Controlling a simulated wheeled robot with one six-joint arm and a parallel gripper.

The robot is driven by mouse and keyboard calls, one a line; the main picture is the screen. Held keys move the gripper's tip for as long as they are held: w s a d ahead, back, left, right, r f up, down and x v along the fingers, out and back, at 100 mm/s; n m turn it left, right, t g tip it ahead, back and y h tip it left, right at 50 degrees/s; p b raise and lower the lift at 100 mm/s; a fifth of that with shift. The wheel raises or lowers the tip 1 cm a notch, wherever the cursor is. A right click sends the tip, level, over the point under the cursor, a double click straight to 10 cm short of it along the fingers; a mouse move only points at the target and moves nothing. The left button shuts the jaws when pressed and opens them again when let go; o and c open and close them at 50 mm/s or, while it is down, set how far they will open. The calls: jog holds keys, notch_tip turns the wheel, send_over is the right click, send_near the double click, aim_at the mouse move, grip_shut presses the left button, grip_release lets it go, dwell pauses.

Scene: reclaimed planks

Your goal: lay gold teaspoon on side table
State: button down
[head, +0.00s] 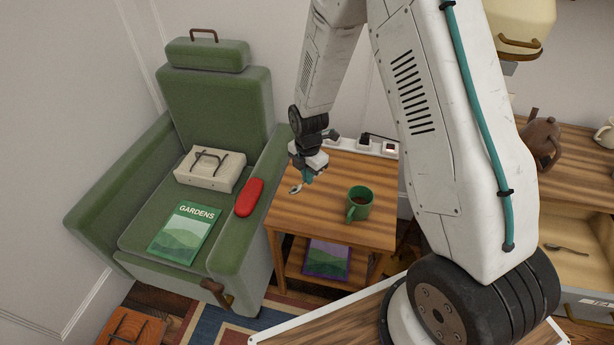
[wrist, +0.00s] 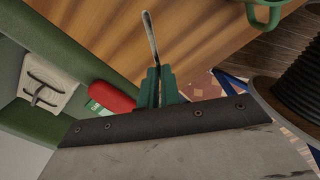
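My gripper (head: 307,176) is over the left part of the wooden side table (head: 330,212), pointing down. Its teal fingers (wrist: 159,88) are closed on a teaspoon (wrist: 150,36), which sticks out past the fingertips. The teaspoon (head: 296,188) looks pale and metallic; I cannot tell from these views whether it is gold. It appears just above the tabletop, and I cannot tell whether it touches it. The tabletop (wrist: 210,30) shows bare wood under and around the spoon in the wrist view.
A green mug (head: 359,204) with dark contents stands on the table's right part. A purple magazine (head: 327,259) lies on the lower shelf. The table's front left is clear.

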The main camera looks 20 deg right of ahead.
jog(key=n, duration=0.2)
jog(key=shift+s+a+f+n, duration=0.1)
jog(key=shift+a+f+n, duration=0.1)
jog(key=shift+f+n, duration=0.2)
jog(key=shift+f, duration=3.6)
jog(key=c, duration=1.1)
grip_release()
jog(key=shift+o, duration=0.2)
jog(key=shift+r, duration=0.15)
jog(key=shift+r, duration=3.4)
